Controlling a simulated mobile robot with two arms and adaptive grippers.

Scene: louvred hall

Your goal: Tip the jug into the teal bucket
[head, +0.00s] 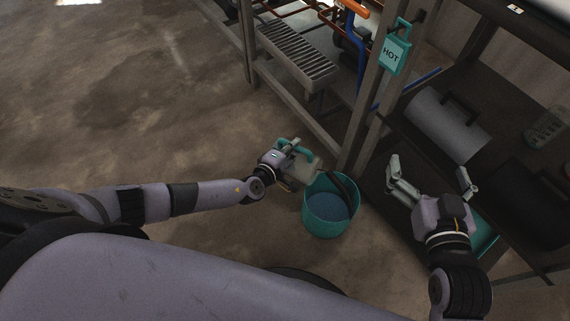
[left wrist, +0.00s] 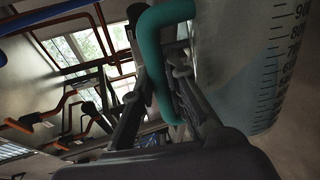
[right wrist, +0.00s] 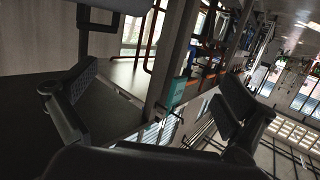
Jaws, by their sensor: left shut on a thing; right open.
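The jug (head: 303,172) is a pale, see-through vessel with a teal handle and dark measuring marks, which show in the left wrist view (left wrist: 240,60). My left gripper (head: 290,158) is shut on its handle. The jug is held beside and partly over the left rim of the teal bucket (head: 324,226); its exact tilt is hard to tell. The bucket stands upright on the floor, with a blue surface inside and a dark band along its upper right. No stream is visible. My right gripper (head: 432,176) is open and empty, by the shelf at the right.
A shelf unit at the right holds a grey toolbox (head: 447,125), with a teal HOT tag (head: 394,54) hanging from its frame. A slatted metal bench (head: 297,52) stands behind. The concrete floor at the left (head: 120,110) is clear.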

